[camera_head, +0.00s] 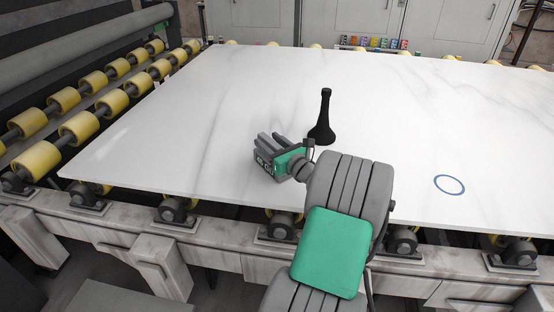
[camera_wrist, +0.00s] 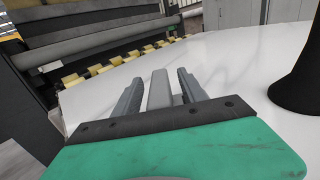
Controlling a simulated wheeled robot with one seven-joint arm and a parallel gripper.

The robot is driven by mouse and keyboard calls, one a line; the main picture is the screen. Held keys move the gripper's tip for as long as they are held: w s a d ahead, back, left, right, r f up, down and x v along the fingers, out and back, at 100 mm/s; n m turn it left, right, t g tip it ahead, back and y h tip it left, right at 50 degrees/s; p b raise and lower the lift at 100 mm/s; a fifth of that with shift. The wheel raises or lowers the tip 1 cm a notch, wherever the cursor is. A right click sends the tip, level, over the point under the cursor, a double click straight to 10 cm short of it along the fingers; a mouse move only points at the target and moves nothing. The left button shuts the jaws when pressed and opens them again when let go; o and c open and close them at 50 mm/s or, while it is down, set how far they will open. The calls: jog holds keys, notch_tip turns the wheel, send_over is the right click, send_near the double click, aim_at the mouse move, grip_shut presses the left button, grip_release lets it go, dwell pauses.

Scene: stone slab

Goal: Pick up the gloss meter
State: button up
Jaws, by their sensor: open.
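A light grey block (camera_wrist: 160,92), which looks like the gloss meter, is between the two darker grey fingers of my gripper (camera_wrist: 158,77) in the wrist view. The fingers are apart, one on each side of it. I cannot tell whether they touch it. In the head view my gripper (camera_head: 268,141) is low over the white stone slab (camera_head: 220,100), near its front edge, and mostly hides the block. The slab also shows in the wrist view (camera_wrist: 240,60).
A black tapered thing with a wide base (camera_head: 321,132) stands upright on the slab, just right of my gripper; it is close in the wrist view (camera_wrist: 302,90). A blue ring (camera_head: 449,184) marks the slab at the right. Yellow rollers (camera_head: 80,128) line the left. The slab's left part is clear.

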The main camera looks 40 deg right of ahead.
jog(key=shift+c, duration=0.3)
grip_shut()
jog(key=shift+r, duration=0.1)
